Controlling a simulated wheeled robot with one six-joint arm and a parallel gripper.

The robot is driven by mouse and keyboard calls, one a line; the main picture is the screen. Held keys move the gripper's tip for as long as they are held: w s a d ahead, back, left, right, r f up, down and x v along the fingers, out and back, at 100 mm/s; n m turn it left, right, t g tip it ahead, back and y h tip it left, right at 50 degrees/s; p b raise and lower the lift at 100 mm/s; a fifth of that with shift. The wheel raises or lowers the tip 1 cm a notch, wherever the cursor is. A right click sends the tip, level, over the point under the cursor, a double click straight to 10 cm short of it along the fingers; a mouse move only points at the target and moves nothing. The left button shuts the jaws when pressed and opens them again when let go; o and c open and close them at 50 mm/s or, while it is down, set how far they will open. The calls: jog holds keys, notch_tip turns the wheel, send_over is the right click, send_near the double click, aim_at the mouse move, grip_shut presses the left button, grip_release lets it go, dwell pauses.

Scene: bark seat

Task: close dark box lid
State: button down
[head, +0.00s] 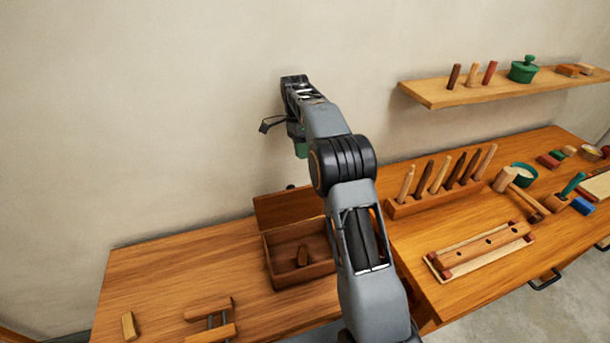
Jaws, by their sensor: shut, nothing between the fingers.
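A small dark knob-like bit shows at the lid's upper edge. My arm covers the right part of the box and lid. My gripper (300,147) is above the lid in the picture, apart from it, close to the wall side. It is shut and empty. My forearm hides most of it, so its fingertips are hard to make out.
Wooden clamp-like pieces (212,318) and a small block (129,326) lie at the bench's front left. On the right, the higher bench carries a peg rack (425,207) and a long wooden block (488,248). A wall shelf (500,88) hangs at upper right.

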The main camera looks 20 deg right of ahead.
aim_at(292, 203)
jog(key=x, duration=1)
jog(key=shift+p, duration=0.35)
jog(key=shift+w, duration=0.1)
